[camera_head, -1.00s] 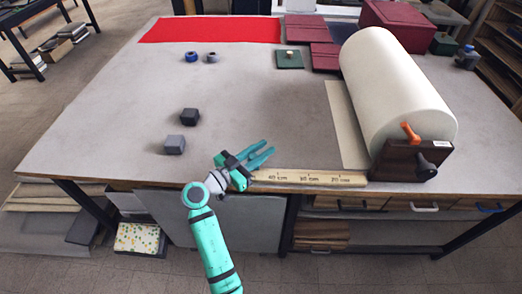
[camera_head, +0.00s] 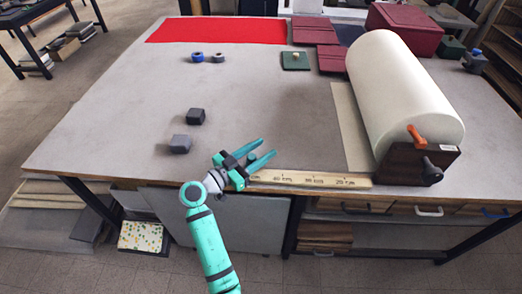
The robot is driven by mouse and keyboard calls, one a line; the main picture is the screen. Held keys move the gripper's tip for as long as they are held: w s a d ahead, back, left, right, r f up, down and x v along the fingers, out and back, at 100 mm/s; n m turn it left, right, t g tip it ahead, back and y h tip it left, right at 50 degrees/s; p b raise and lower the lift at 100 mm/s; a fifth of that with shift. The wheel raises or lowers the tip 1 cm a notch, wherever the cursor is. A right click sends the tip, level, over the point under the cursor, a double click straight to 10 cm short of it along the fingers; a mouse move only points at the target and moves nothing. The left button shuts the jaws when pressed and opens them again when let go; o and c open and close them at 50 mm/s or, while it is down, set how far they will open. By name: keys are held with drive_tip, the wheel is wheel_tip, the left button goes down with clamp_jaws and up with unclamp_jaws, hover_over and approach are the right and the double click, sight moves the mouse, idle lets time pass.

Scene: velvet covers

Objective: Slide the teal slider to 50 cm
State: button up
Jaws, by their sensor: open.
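A pale wooden ruler rail (camera_head: 329,181) lies along the table's front edge, with marks 20, 30 and 40 cm readable, rising to the left. My gripper (camera_head: 268,149) is open, its two teal fingers pointing right and away over the table, just above the rail's left end. Nothing shows between the fingers. The wrist and fingers cover the rail's left end, so the 50 cm mark is hidden. A small teal patch shows under the wrist at the rail; I cannot tell whether it is the slider or part of my gripper.
A large cream roll (camera_head: 402,92) on a dark wooden stand (camera_head: 410,164) fills the right side. Two dark blocks (camera_head: 181,144) lie left of my gripper. A red cloth (camera_head: 215,30) lies at the back.

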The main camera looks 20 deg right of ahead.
drive_tip(key=shift+a, duration=0.15)
drive_tip(key=v, duration=1)
drive_tip(key=shift+s+a, duration=0.2)
